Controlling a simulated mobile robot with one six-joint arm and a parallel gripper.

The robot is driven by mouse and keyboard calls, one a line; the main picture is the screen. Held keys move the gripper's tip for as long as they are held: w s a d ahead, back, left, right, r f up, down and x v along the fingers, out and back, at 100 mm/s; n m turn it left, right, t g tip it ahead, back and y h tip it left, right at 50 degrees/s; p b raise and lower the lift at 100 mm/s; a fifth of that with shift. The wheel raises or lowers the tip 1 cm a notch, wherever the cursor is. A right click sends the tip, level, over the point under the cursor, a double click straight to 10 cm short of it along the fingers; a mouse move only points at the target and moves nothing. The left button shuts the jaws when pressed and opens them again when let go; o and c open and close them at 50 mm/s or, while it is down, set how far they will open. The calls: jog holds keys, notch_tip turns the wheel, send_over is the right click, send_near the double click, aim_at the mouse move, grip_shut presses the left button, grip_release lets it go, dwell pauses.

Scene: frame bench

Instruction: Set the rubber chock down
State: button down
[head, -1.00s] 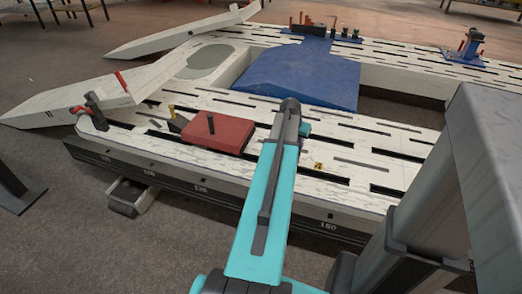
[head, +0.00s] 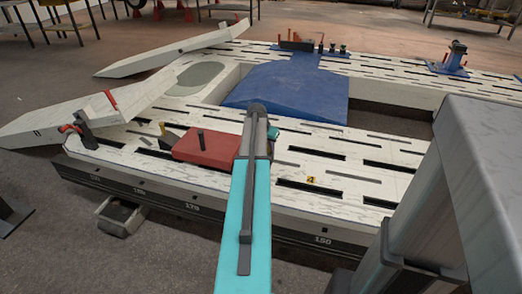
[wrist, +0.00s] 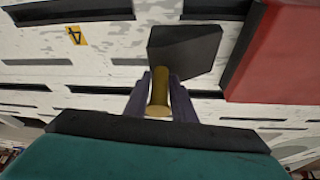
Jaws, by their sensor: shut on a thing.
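The rubber chock (wrist: 185,50) shows in the wrist view as a dark block with a brass-coloured round grip. My gripper (wrist: 160,80) is shut on that grip, one purple-grey finger on each side. The chock is over the white slotted bench deck, between the red block (wrist: 275,55) and the yellow number tag (wrist: 76,36), with a small gap to the red block in the picture. I cannot tell whether its underside touches the deck.
The red block (head: 205,148) has a dark peg on top. A dark wedge with a yellow post (head: 162,128) stands to its left. The blue ramp-like cover (head: 288,88) lies behind. The deck right of my arm is clear around the yellow tag (head: 311,180).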

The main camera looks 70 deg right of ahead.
jog(key=shift+w+d+f, duration=0.1)
jog(key=shift+w+d, duration=0.2)
jog(key=shift+w, duration=0.35)
jog(key=shift+w+d, duration=0.35)
jog(key=shift+w, duration=0.35)
jog(key=shift+w+d+f, duration=0.1)
jog(key=shift+w+d, duration=0.2)
jog(key=shift+w, duration=0.35)
jog(key=shift+r, duration=0.1)
jog(key=shift+f+b, duration=0.5)
jog(key=shift+f, duration=1.3)
jog(key=c, duration=1.5)
grip_release()
jog(key=shift+a, duration=0.1)
jog(key=shift+o, duration=0.2)
jog(key=p+v, duration=0.1)
jog(key=v, duration=1.1)
jog(key=shift+p, duration=0.3)
